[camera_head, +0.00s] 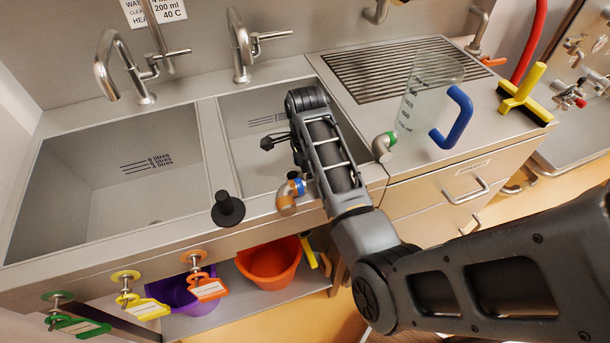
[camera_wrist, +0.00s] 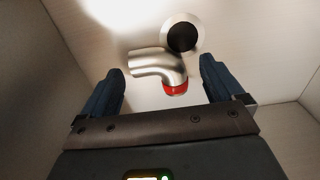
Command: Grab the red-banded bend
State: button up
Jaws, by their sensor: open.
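The red-banded bend (camera_wrist: 160,66) is a short curved metal pipe with a red band at one end. It lies on the floor of the right-hand sink basin (camera_head: 238,130), touching or very near a round dark-centred drain fitting (camera_wrist: 182,38). In the wrist view my gripper (camera_wrist: 161,68) is open and empty. Its two dark fingers stand left and right of the bend, with gaps on both sides. In the head view my arm reaches into the right basin and hides the bend and my fingertips.
A bend with blue and orange bands (camera_head: 288,199) sits on the front rim, and a green-banded bend (camera_head: 383,147) on the right ledge. A black plug (camera_head: 228,210) stands at the front. A blue-handled jug (camera_head: 425,95) and yellow squeegee (camera_head: 523,92) are right. Basin walls surround my gripper.

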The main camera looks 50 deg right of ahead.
jog(key=c, duration=1.3)
